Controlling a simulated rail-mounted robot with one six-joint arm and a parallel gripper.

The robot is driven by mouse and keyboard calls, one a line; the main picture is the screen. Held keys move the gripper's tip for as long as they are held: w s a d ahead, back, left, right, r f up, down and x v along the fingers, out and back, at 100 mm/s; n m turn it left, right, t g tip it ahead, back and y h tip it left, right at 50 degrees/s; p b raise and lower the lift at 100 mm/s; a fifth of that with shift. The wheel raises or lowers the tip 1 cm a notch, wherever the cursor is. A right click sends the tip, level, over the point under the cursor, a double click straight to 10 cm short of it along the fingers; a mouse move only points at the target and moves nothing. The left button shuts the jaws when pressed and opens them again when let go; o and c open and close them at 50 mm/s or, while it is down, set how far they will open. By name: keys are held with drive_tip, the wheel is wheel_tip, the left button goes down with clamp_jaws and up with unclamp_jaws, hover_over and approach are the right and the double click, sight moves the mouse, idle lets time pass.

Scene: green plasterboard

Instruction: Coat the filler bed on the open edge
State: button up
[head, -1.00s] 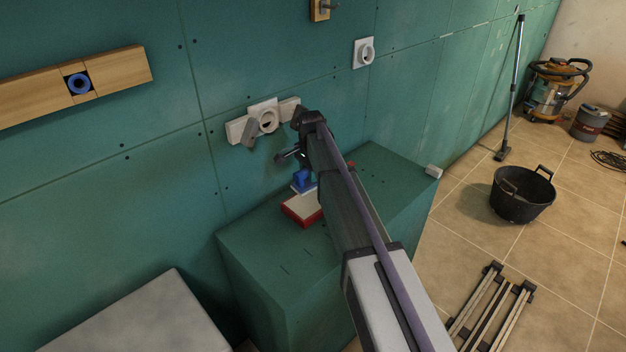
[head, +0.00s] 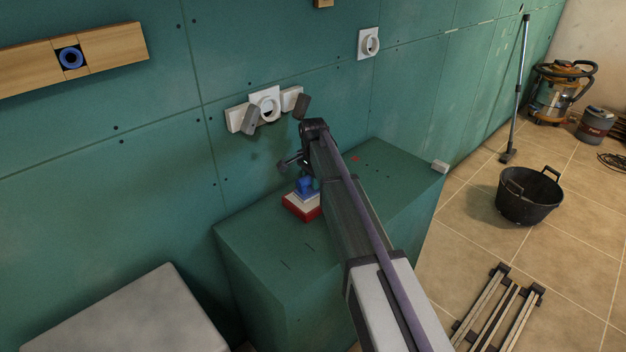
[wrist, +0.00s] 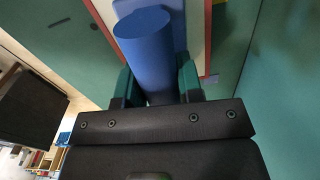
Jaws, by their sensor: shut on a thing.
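A red-edged tray or block with a pale face (head: 301,208) lies on top of the green box-shaped ledge (head: 265,258). A blue tool (head: 305,185) with a thick round handle and a flat blue plate is over its far part. My gripper (wrist: 158,88) is shut on the blue handle (wrist: 150,45) in the wrist view. The blue plate (wrist: 179,14) shows beyond the handle, in front of the pale face. I cannot tell whether the plate touches it. My arm hides part of the ledge, and no separate filler bed can be made out.
White wall fittings (head: 265,104) with two grey pieces are on the green wall above the ledge. A small white block (head: 440,167) sits at the ledge's right corner. A pale grey slab (head: 140,318) stands at lower left. A black bucket (head: 530,196) is on the tiled floor.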

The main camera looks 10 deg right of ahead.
drive_tip(key=shift+f+b, duration=0.55)
idle(1.4)
wheel_tip(320, 180, up, 7)
drive_tip(key=p, duration=0.7)
drive_tip(key=shift+r, duration=0.15)
